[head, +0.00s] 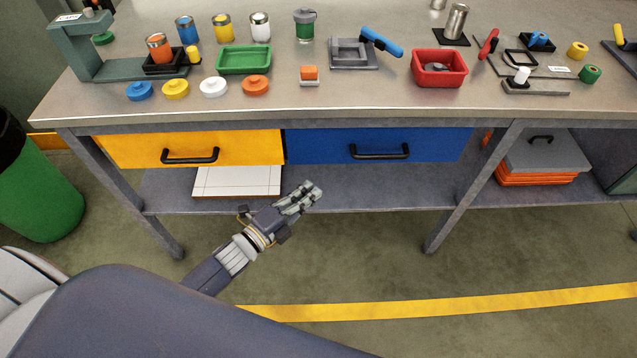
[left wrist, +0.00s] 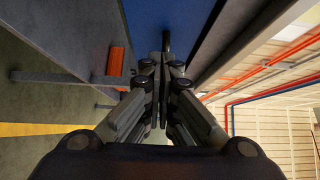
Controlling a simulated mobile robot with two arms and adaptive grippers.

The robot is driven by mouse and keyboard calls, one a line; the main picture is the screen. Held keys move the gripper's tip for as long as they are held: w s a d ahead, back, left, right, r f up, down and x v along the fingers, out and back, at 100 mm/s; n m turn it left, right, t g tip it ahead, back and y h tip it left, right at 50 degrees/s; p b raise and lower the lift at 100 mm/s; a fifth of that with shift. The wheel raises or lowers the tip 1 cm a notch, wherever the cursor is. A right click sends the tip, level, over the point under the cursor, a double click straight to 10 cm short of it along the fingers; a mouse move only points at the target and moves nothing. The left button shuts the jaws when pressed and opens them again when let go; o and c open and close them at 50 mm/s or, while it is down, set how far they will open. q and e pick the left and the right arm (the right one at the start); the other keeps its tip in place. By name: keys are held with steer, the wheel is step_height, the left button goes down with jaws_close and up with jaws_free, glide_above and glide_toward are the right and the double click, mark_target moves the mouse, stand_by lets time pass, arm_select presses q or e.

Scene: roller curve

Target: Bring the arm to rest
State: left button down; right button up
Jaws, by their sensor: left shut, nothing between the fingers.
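My left gripper (head: 312,192) is in front of the workbench, below the blue drawer's left part. It is shut and empty, and its fingers point up and to the right in the head view. The left wrist view shows its fingers (left wrist: 162,98) closed together, with the blue drawer front (left wrist: 168,20) beyond them. My right gripper does not show in either view.
The workbench (head: 330,102) carries cans, lids, trays and tools. Below it are a closed yellow drawer (head: 240,150), a blue drawer (head: 380,145) and a lower shelf (head: 380,188). A green bin (head: 40,195) stands at left. The floor in front is clear.

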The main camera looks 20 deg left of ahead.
arm_select(q)
steer(key=s+a+f+n+g+y+p, duration=0.15)
steer(key=s+f+n, duration=0.3)
steer(key=f, duration=0.45)
steer(key=s+a+f+n+g+y, duration=0.3)
steer(key=s+f+n, duration=0.15)
steer(key=f, duration=0.45)
steer(key=s+a+f+n+g+y, duration=0.25)
steer(key=s+f, duration=0.35)
steer(key=f, duration=0.4)
steer(key=s+f+n+g, duration=0.4)
steer(key=s+f, duration=0.2)
steer(key=s, duration=0.7)
steer(key=s+d+f+n+g+p, duration=0.1)
steer(key=s+f+n+g, duration=0.3)
steer(key=s, duration=0.9)
steer(key=shift+s+d+f+n+y, duration=0.2)
steer(key=shift+s+f+n+y, duration=0.15)
steer(key=shift+f+n, duration=0.35)
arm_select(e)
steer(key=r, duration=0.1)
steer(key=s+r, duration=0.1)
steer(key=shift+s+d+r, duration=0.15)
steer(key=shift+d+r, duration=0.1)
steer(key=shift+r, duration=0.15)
arm_select(q)
steer(key=shift+f, duration=0.15)
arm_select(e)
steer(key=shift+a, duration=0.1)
